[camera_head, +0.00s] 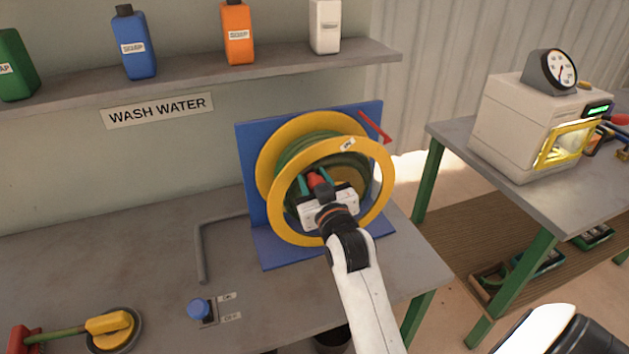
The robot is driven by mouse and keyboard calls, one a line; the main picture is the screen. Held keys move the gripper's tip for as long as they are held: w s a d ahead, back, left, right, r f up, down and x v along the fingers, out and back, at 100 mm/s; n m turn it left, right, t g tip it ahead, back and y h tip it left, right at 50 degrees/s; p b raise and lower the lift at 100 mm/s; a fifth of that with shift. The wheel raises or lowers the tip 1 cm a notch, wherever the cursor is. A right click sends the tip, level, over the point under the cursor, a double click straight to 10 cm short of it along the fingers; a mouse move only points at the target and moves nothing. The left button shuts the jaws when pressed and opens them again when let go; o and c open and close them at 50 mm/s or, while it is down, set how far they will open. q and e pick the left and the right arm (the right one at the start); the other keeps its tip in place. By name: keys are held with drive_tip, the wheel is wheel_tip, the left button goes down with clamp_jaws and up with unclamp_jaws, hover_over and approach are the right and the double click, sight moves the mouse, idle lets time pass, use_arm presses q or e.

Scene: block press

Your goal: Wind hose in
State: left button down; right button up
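The hose reel (376,205) has yellow rims and stands on a blue bracket (249,150) on the grey bench. Green hose (345,160) is wound on its drum, partly hidden by the front rim and my gripper. A green length with a yellow piece (109,323) and a red end (24,340) lies at the bench's lower left.
A grey bent pipe (200,250) and a blue knob (199,309) with labels are left of the reel. A red pointer (374,127) is at the bracket's upper right. Bottles (134,45) stand on the shelf above. A second table (455,133) with a cream machine (525,125) is right.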

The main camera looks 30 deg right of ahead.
sight(338, 159)
clamp_jaws()
drive_tip(key=shift+s+d+r+m+p, duration=0.2)
drive_tip(key=shift+d+r+m+p, duration=0.6)
drive_tip(key=shift+p, duration=0.4)
drive_tip(key=d+m+p, duration=0.1)
drive_tip(key=m+p, duration=0.1)
drive_tip(key=d+m+p, duration=0.1)
drive_tip(key=shift+s+d+r, duration=0.25)
drive_tip(key=shift+s+d, duration=0.05)
drive_tip(key=shift+s, duration=0.05)
drive_tip(key=shift+s+d+m+p, duration=0.25)
drive_tip(key=shift+d+m+p, duration=0.5)
drive_tip(key=shift+d+m, duration=0.4)
drive_tip(key=shift+a+m, duration=0.1)
drive_tip(key=shift+m, duration=0.15)
